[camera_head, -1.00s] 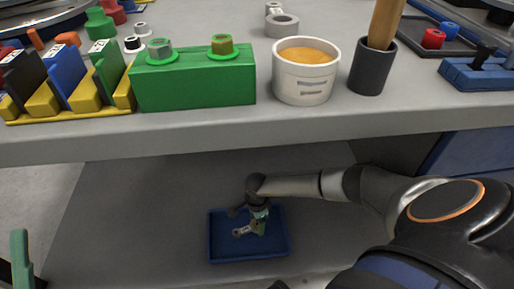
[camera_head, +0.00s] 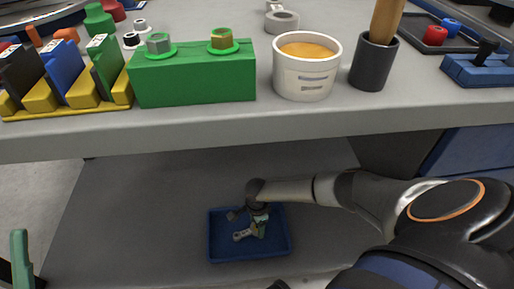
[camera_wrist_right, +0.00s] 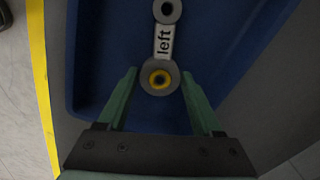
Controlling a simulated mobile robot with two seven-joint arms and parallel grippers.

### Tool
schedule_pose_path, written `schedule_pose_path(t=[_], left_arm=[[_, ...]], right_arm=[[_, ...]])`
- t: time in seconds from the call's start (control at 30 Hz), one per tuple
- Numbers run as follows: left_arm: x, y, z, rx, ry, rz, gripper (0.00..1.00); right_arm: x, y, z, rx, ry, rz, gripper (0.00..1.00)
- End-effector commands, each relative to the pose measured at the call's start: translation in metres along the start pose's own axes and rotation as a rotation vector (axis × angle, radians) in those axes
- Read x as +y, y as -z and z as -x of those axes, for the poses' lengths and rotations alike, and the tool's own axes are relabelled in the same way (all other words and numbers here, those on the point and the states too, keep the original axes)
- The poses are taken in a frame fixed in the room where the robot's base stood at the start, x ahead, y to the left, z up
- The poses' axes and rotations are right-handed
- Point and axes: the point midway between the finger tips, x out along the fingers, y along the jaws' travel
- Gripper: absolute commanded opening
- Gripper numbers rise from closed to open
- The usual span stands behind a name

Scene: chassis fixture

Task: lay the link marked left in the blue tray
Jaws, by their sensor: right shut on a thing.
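The link marked left (camera_wrist_right: 163,42) is a grey bar with a ring at each end, its word facing up in the right wrist view. In the head view the link (camera_head: 242,235) shows over the blue tray (camera_head: 250,257). My right gripper (camera_head: 259,224) reaches down there and is shut on the link's near ring, the one with a yellow centre, between green fingers in the wrist view (camera_wrist_right: 158,80). I cannot tell whether the link touches the tray floor (camera_wrist_right: 110,45). My left gripper (camera_head: 20,262) shows only in part at the lower left edge; its opening is hidden.
The tray is on a grey lower surface (camera_head: 130,215) under the bench edge (camera_head: 200,134). On the bench are a green block (camera_head: 195,82), a white tub (camera_head: 303,78) and a dark cup (camera_head: 372,68). The surface left of the tray is clear.

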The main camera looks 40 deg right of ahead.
Motion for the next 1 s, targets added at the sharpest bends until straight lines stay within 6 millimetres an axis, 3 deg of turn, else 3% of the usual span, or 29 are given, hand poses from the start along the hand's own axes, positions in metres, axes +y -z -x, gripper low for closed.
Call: schedule_pose_path(t=[0.43, 0.47, 0.73, 1.0], left_arm=[[0.0002, -0.0002, 0.0002, -0.001, -0.002, -0.001, 0.50], [0.0002, -0.0002, 0.0002, -0.001, -0.002, -0.001, 0.50], [0.0004, -0.0002, 0.0002, -0.001, -0.003, -0.001, 0.50], [0.0003, 0.0004, -0.0002, -0.001, -0.003, 0.000, 0.50]], right_arm=[[0.0000, -0.0004, -0.0040, -0.001, 0.000, 0.000, 0.09], [0.0000, -0.0004, -0.0040, -0.001, 0.000, 0.000, 0.68], [0.0000, -0.0002, -0.0039, 0.000, 0.000, -0.001, 0.98], [0.0004, 0.0002, -0.0034, 0.001, 0.000, 0.000, 1.00]])
